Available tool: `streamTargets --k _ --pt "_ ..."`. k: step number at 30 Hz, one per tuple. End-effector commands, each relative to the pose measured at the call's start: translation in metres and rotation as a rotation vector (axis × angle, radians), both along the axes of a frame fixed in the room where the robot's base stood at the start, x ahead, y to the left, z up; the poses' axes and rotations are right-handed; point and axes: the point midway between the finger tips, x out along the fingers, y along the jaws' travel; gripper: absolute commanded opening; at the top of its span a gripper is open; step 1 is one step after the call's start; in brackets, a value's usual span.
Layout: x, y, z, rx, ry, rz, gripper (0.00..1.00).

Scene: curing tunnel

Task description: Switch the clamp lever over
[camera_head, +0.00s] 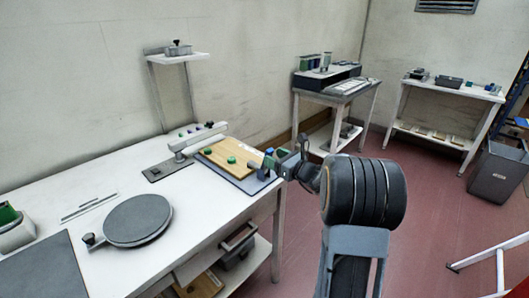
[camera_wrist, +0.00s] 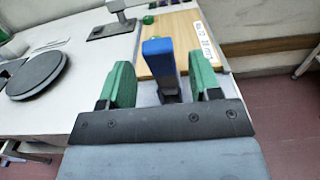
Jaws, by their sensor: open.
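The clamp lever (camera_wrist: 159,62) has a blue grip on a dark base and stands upright at the near edge of a wooden board (camera_wrist: 185,38). In the head view the blue lever (camera_head: 268,160) shows at the board's right corner, just left of my gripper (camera_head: 280,160). My gripper (camera_wrist: 163,88) has two green fingers, one on each side of the lever. It is open, with a gap on both sides of the blue grip. The lever's foot is partly hidden by my gripper's dark body.
The white table (camera_head: 110,185) holds a round dark disc (camera_head: 137,220), a column with a white arm (camera_head: 197,138) beside the board, and green knobs on the board. A raised shelf (camera_head: 178,57) stands behind.

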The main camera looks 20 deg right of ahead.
Motion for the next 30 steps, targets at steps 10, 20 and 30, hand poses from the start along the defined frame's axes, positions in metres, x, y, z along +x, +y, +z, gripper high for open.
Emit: streamTargets --k 10,20,30 --pt "0.040 0.019 0.001 -0.001 -0.002 0.002 0.57" --pt "0.048 0.022 0.000 -0.002 0.000 0.000 0.57" --pt "0.048 0.022 0.000 -0.002 -0.001 0.001 0.38"
